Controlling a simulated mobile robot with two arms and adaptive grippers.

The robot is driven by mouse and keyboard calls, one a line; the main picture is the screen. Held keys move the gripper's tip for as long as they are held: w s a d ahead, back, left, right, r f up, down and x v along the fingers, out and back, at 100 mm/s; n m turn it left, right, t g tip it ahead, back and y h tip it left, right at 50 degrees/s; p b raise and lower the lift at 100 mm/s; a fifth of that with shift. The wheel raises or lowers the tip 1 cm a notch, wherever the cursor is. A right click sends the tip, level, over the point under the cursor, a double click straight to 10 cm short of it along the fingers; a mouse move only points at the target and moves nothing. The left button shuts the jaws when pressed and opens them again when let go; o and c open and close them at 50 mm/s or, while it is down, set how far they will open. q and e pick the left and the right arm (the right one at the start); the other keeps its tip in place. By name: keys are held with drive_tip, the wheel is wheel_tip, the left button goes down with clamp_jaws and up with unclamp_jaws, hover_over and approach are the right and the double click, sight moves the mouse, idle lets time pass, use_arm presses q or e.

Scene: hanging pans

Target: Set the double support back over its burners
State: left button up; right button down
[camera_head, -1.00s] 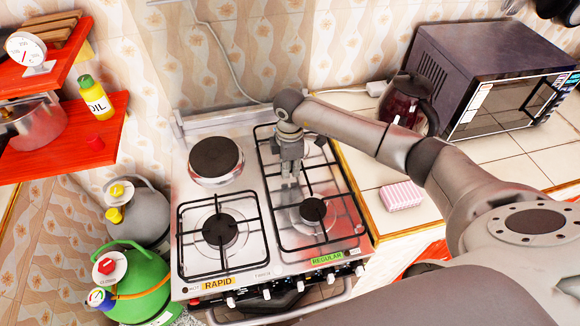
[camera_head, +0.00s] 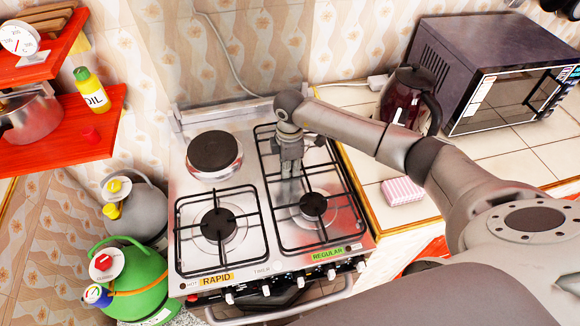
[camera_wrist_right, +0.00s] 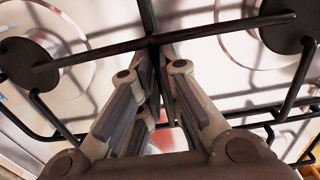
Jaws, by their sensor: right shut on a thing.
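The double support (camera_head: 268,207) is a long black wire grate on the right half of the stove. It spans the right front burner (camera_head: 313,204) and a rear burner largely hidden behind my right arm. My right gripper (camera_head: 290,178) points down at the support's middle and is shut on its bar. In the right wrist view, the fingers (camera_wrist_right: 160,78) close around the dark bar (camera_wrist_right: 148,18) near a crossing, with burner caps on both sides. I cannot tell whether the support's feet touch the stove top. My left gripper is not in view.
A single black grate (camera_head: 182,228) stands over the left front burner, with a round hot plate (camera_head: 214,152) behind it. Right of the stove, a pink striped block (camera_head: 402,191), a dark kettle (camera_head: 408,98) and a microwave (camera_head: 490,75) stand on the tiled counter.

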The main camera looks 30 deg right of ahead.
idle(0.4)
drive_tip(key=c, duration=1.5)
unclamp_jaws()
drive_tip(key=shift+f, duration=0.1)
